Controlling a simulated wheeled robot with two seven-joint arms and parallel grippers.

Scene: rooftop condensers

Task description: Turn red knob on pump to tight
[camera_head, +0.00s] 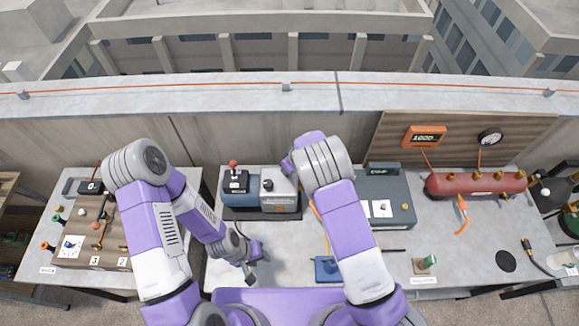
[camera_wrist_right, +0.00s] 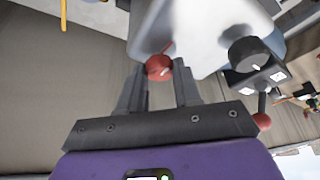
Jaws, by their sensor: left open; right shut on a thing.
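The pump (camera_head: 278,202) is a blue and grey unit on the middle table. Its grey-white body (camera_wrist_right: 195,40) fills the top of the right wrist view. The red knob (camera_wrist_right: 158,67) on the pump sits between the fingertips of my right gripper (camera_wrist_right: 160,82), which is shut on it. In the head view, my right arm hides that gripper and the knob. Any tight marking is too small to read. My left gripper (camera_head: 257,270) is open and empty, low over the front of the middle table, apart from the pump.
A black switch box (camera_head: 236,182) with a red-tipped lever (camera_head: 233,164) stands at the pump's left. A grey case (camera_head: 385,195) and a red cylinder (camera_head: 475,184) lie to the right. A wooden valve board (camera_head: 80,252) is on the left table.

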